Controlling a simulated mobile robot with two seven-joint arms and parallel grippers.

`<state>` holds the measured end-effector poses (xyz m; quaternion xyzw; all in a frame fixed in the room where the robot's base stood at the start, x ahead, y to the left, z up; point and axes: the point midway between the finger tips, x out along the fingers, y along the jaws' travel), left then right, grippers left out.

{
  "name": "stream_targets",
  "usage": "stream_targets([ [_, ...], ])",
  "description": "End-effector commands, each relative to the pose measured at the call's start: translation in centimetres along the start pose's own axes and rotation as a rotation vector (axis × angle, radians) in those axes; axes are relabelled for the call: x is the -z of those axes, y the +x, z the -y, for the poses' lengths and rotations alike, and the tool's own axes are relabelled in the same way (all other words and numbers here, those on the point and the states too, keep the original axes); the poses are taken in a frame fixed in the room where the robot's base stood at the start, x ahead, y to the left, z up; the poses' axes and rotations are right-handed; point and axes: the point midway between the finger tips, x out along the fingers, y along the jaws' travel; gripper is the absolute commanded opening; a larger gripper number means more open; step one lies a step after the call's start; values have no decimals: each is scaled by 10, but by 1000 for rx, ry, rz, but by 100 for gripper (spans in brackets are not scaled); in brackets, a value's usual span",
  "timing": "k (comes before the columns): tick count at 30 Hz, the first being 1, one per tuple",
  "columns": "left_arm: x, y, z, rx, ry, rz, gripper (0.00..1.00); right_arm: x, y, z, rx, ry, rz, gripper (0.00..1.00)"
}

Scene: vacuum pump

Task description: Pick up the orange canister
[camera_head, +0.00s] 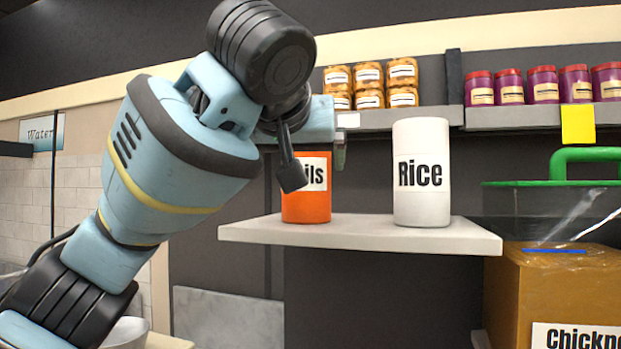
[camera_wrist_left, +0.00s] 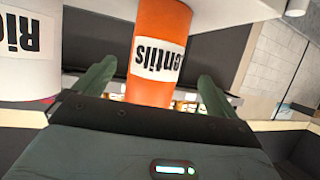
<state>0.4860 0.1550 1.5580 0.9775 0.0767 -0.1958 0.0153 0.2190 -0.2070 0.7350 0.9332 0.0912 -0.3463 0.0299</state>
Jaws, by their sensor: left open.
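The orange canister (camera_head: 306,207), with a white label partly reading "ils", stands upright on the white shelf (camera_head: 360,233) in the head view. My left arm and gripper cover its upper part there. In the left wrist view the canister (camera_wrist_left: 157,24) appears upside down, with "entils" readable on its label. My left gripper (camera_wrist_left: 154,88) is open, with one dark green finger on each side of the canister. A gap shows on both sides, and no grip on it is visible. My right gripper is in neither view.
A white Rice canister (camera_head: 421,195) stands to the right on the same shelf; it also shows in the left wrist view (camera_wrist_left: 28,60). Cookie packs (camera_head: 370,85) and purple jars (camera_head: 541,86) sit on a shelf behind. A chickpea container (camera_head: 560,290) is at lower right.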

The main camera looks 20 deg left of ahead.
Motion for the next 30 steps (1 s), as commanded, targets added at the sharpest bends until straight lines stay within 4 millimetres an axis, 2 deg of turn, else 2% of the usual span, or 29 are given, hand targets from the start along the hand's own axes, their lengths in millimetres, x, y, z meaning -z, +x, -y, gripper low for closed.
stream_targets([
  [3,0,0,0,1,-1,1,96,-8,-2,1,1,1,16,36],
  [7,0,6,0,2,-1,2,96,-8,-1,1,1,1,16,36],
  [12,-1,23,0,3,-1,3,96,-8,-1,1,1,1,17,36],
  [19,-1,31,-1,2,0,2,96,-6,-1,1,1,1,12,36],
  [30,-4,75,-5,2,-2,3,96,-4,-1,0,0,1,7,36],
])
